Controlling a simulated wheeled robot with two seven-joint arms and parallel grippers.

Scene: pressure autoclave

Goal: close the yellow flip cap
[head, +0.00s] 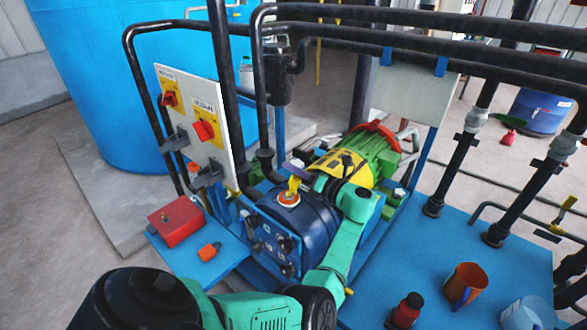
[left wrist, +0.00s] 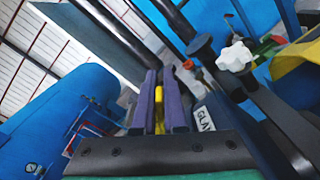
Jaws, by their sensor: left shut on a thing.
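The yellow flip cap (head: 294,184) stands raised above an orange ring (head: 289,198) on top of the dark blue tank (head: 300,220) in the head view. My left gripper (head: 293,169) reaches it from the right side, its purple fingers at the top of the cap. In the left wrist view the fingers of my left gripper (left wrist: 162,100) are shut on the yellow flip cap (left wrist: 159,108), which shows as a narrow strip between them. The lower part of the cap is hidden there. My right gripper is not in view.
A yellow and green motor (head: 345,164) is just behind the gripper. A panel with red switches (head: 200,125) and black pipes stand to the left and behind. A red box (head: 176,220), an orange mug (head: 465,285) and a red-capped bottle (head: 405,312) stand on blue surfaces.

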